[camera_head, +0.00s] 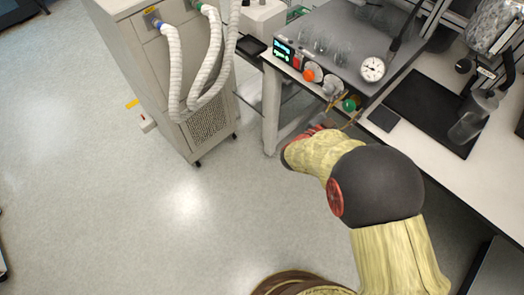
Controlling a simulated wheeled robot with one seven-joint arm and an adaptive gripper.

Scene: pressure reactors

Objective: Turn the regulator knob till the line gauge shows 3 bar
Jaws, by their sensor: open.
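A round white gauge (373,69) stands near the front of the bench unit; its needle is too small to read. Below and left of it is a green knob (350,104). An orange-red knob (309,75) is further left on the front panel. I cannot tell for certain from labels which knob is the regulator's. My gripper (343,112) is open at the front of the unit, close by the green knob. I cannot tell whether its fingers touch the knob. My arm hides part of the area under the gripper.
A lit display (283,50) is at the panel's left end. Several glass vessels (325,44) stand on the grey top. A dark mat (432,108) lies to the right. A cabinet with white hoses (188,85) stands to the left. The floor (130,220) is clear.

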